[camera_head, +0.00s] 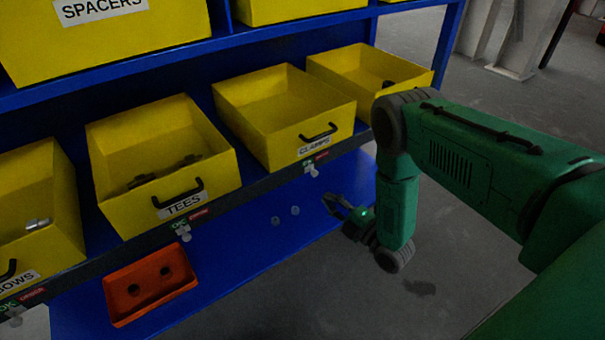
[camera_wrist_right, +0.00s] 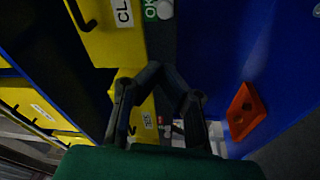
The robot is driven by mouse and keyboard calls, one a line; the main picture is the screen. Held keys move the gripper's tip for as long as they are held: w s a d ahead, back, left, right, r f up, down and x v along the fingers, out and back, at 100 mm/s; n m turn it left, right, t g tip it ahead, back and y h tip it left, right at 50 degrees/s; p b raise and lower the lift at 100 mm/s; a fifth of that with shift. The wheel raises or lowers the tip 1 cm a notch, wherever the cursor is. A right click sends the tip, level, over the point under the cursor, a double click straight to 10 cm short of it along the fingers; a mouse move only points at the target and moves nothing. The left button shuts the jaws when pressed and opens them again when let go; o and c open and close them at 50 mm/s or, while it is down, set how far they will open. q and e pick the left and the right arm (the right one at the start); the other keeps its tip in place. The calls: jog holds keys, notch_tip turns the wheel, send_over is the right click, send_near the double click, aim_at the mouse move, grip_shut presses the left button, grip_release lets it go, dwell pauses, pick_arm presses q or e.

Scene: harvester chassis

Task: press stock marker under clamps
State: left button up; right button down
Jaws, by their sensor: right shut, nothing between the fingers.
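The yellow bin labelled CLAMPS (camera_head: 285,115) stands on the blue shelf and looks empty. Under its label, on the dark shelf edge, is a small stock marker (camera_head: 312,171) with a pale knob and green and red labels beside it. In the right wrist view, the knob (camera_wrist_right: 165,9) and the green OK label show at the top, beside the CLAMPS bin (camera_wrist_right: 108,30). My right gripper (camera_head: 331,203) is shut and empty, below and a little right of the marker, apart from it. Its dark fingers (camera_wrist_right: 166,76) meet in the wrist view. My left gripper is out of view.
A TEES bin (camera_head: 160,160) with dark parts and its own marker (camera_head: 184,233) stand left. Another yellow bin (camera_head: 365,75) stands right. A red tray (camera_head: 150,284) with two dark holes lies on the lower blue shelf, with small round pieces (camera_head: 295,210) right of it.

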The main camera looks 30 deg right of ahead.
aim_at(317, 163)
jog(key=b+x, duration=0.1)
jog(key=x, duration=0.2)
jog(key=b+x, duration=0.1)
jog(key=x, duration=0.2)
jog(key=b+x, duration=0.1)
jog(key=x, duration=0.3)
jog(key=shift+a, duration=0.4)
jog(key=shift+d+f, duration=0.1)
jog(key=shift+d, duration=0.35)
jog(key=shift+s+d+b, duration=0.1)
jog(key=shift+d+b, duration=0.5)
jog(key=shift+d, duration=0.05)
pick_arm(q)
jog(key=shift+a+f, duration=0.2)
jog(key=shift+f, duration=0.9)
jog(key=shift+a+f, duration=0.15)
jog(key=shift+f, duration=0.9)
pick_arm(e)
jog(key=shift+d+f, duration=0.25)
jog(key=shift+d, duration=0.45)
jog(key=d, duration=0.4)
jog(key=shift+d+r, duration=0.1)
jog(key=shift+d, duration=0.1)
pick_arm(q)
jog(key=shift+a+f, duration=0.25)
pick_arm(e)
jog(key=shift+d, duration=0.35)
